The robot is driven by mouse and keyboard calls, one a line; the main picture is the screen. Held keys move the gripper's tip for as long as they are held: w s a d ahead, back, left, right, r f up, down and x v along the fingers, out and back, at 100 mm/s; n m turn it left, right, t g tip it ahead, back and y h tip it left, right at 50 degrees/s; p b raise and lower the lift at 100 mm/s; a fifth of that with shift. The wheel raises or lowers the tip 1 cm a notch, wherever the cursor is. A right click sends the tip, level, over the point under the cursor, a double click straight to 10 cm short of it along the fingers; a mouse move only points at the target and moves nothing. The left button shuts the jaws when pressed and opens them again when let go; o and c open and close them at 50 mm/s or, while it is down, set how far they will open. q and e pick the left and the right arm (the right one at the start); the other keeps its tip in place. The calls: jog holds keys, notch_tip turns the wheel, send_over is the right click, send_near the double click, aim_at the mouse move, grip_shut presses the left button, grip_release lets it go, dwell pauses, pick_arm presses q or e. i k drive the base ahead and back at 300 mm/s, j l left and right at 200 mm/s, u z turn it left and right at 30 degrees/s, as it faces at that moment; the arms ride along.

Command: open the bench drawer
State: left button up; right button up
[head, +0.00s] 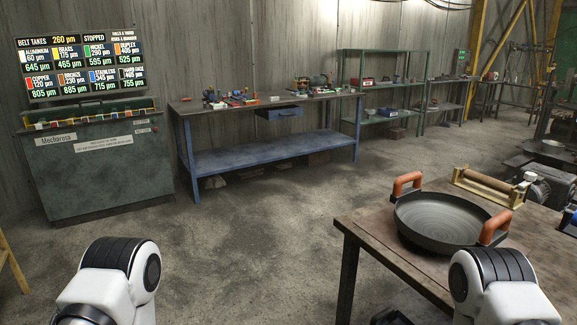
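The blue bench (255,158) stands against the far wall, with a dark worktop and a lower shelf. Its drawer (287,113) is a small blue-grey box under the worktop, right of the middle, and it looks shut. A small dark mark on its front may be the handle; it is too small to tell. White and black links of my two arms show at the bottom left and bottom right, far from the bench. Neither gripper can be made out.
A wooden table (368,232) with a round pan (440,222) and a roller stand (488,186) fills the right foreground. A green cabinet (98,172) stands left of the bench under a lit sign (82,66). Open concrete floor (240,240) lies before the bench.

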aim_at(273, 113)
jog(key=i+j+u, duration=0.45)
jog(key=i, duration=0.9)
jog(key=i+l+u, duration=0.1)
jog(key=i+u, duration=0.3)
jog(key=i, duration=0.95)
jog(key=i+l+z, duration=0.35)
jog(key=i, duration=0.2)
jog(key=i+l+z, duration=0.15)
jog(key=i+z, duration=0.2)
jog(key=i, duration=0.25)
jog(key=i+z, duration=0.35)
jog(key=i, duration=0.25)
jog(key=i+j+z, duration=0.15)
jog(key=i+z, duration=0.15)
jog(key=i, duration=0.3)
jog(key=i+j+z, duration=0.35)
jog(key=i, duration=0.25)
jog(key=i+l+u, duration=0.1)
jog(key=i, duration=0.45)
jog(key=i+l, duration=0.2)
jog(key=i, duration=0.3)
jog(key=i+l+u, duration=0.15)
jog(key=i, duration=0.4)
jog(key=i+l, duration=0.25)
jog(key=i, duration=0.25)
jog(key=j+u, duration=0.05)
